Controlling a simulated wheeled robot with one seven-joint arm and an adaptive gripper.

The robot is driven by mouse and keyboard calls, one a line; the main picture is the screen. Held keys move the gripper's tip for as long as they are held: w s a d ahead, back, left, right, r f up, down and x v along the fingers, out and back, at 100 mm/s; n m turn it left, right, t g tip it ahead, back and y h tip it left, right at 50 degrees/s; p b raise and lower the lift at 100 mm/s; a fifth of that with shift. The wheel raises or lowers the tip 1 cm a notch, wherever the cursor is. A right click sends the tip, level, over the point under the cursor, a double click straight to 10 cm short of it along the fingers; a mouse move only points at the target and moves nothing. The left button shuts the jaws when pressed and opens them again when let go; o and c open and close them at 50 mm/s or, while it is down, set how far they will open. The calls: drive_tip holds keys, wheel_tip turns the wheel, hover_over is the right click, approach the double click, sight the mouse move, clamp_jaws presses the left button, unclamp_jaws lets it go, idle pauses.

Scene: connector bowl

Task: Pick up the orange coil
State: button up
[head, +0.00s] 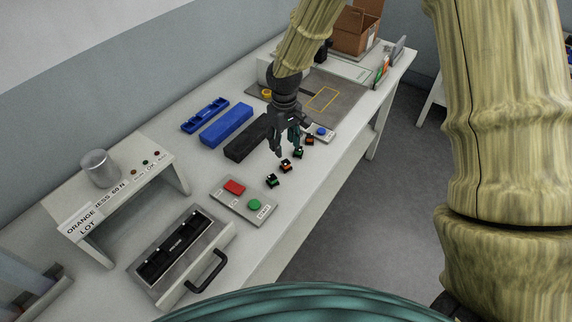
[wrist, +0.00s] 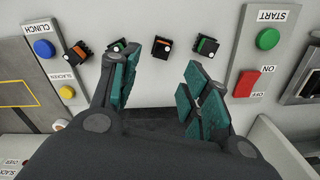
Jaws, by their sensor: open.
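Several small black blocks lie in a row near the table's front edge, with orange or green on top. One orange-topped block (head: 285,166) also shows in the wrist view (wrist: 161,47), ahead of the gap between my fingers. A second orange-topped block (head: 309,141) is at the row's far end, at the left in the wrist view (wrist: 78,50). Which is the orange coil I cannot tell. My gripper (head: 286,147) is open and empty, with its fingers spread in the wrist view (wrist: 162,62). A left finger partly covers a green-topped block (wrist: 117,46).
Near the row is a panel with red and green buttons (head: 240,216) and a blue button (head: 321,131). Black (head: 247,137) and blue (head: 226,124) bins stand behind. A handled black-and-white fixture (head: 180,255) and a labelled stand (head: 118,190) are at the left.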

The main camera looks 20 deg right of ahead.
sight(285, 161)
drive_tip(key=shift+s+f+p, duration=0.15)
drive_tip(key=shift+f+p, duration=1.45)
drive_tip(key=shift+f, duration=2.2)
drive_tip(key=c, duration=0.9)
